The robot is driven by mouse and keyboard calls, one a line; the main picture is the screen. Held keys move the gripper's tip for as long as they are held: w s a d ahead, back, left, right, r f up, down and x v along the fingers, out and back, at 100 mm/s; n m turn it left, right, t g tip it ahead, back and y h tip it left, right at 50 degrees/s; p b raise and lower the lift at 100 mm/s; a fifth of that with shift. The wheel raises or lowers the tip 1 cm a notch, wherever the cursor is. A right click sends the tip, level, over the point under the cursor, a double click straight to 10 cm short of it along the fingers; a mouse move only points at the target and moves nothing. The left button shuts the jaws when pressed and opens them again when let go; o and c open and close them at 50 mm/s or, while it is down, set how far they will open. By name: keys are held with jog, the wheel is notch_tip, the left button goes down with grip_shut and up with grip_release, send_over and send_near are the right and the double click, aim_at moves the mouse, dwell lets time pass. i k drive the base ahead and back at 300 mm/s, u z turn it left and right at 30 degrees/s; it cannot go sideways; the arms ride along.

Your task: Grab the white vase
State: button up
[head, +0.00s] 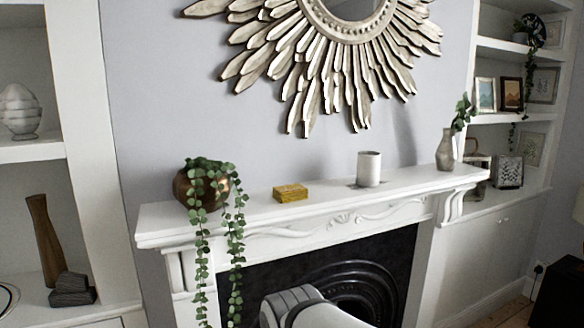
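A white cylindrical vessel (369,169) stands upright on the white mantelpiece, right of its middle. I cannot tell for certain which of the two is the white vase. Both stand apart from my arm. A rounded grey and white part of my arm shows at the bottom, in front of the fireplace. My gripper's fingers are not in view.
The mantelpiece (330,197) also bears a small yellow box (290,193) and a trailing plant in a bronze pot (190,187). A sunburst mirror (345,30) hangs above. Shelves with ornaments flank both sides. The dark fireplace (385,275) opens below.

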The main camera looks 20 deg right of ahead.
aim_at(367, 165)
jog(key=z, duration=2.95)
jog(key=i, duration=1.25)
jog(key=u, duration=3.4)
jog(key=i, duration=0.3)
jog(key=z, duration=0.5)
